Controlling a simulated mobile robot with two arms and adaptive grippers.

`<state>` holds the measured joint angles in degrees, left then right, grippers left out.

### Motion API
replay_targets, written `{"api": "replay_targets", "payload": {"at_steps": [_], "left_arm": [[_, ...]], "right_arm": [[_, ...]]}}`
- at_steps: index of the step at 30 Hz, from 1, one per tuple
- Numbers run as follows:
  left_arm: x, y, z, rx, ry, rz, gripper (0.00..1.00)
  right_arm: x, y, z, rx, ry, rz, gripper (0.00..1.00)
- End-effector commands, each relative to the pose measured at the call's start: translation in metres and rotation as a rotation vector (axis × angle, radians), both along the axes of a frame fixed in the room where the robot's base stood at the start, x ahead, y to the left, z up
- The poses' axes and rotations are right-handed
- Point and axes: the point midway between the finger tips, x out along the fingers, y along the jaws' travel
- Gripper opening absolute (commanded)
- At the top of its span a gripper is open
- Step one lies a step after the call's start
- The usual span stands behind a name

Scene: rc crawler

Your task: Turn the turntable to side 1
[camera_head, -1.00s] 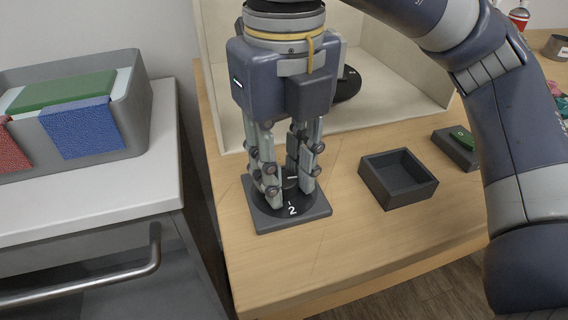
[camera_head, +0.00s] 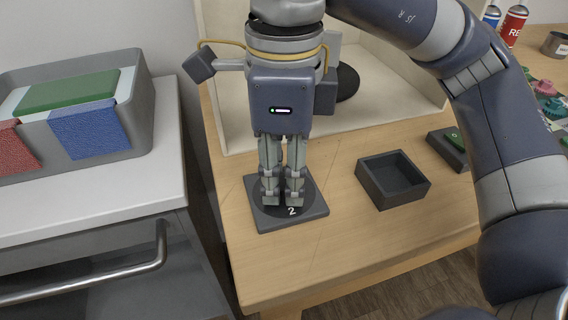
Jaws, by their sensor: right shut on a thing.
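The turntable (camera_head: 318,207) is a dark square base with a round disc on top, on the wooden table. A white "2" shows on the disc's near side. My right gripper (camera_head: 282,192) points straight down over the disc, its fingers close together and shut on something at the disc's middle. The fingers hide what they hold, most likely the turntable's knob. Side 1 cannot be seen. My left gripper is not in view.
An open dark square tray (camera_head: 424,190) stands right of the turntable. A dark block with a green top (camera_head: 452,140) lies farther right. A beige open box (camera_head: 395,100) stands behind. A grey bin (camera_head: 143,110) with coloured cloths sits on the left cabinet. The table's front is clear.

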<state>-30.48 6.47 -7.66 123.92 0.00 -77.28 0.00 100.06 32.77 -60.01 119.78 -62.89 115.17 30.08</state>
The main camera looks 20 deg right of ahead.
Motion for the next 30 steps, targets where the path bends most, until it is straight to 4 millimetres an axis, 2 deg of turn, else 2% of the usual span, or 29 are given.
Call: {"api": "replay_targets", "payload": {"at_steps": [18,30], "left_arm": [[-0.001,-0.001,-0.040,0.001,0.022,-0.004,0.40],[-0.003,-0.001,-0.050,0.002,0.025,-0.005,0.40]], "right_arm": [[0.000,0.000,0.001,0.000,0.000,0.553,0.02],[0.000,0.000,0.000,0.000,-0.001,0.746,0.02]]}}
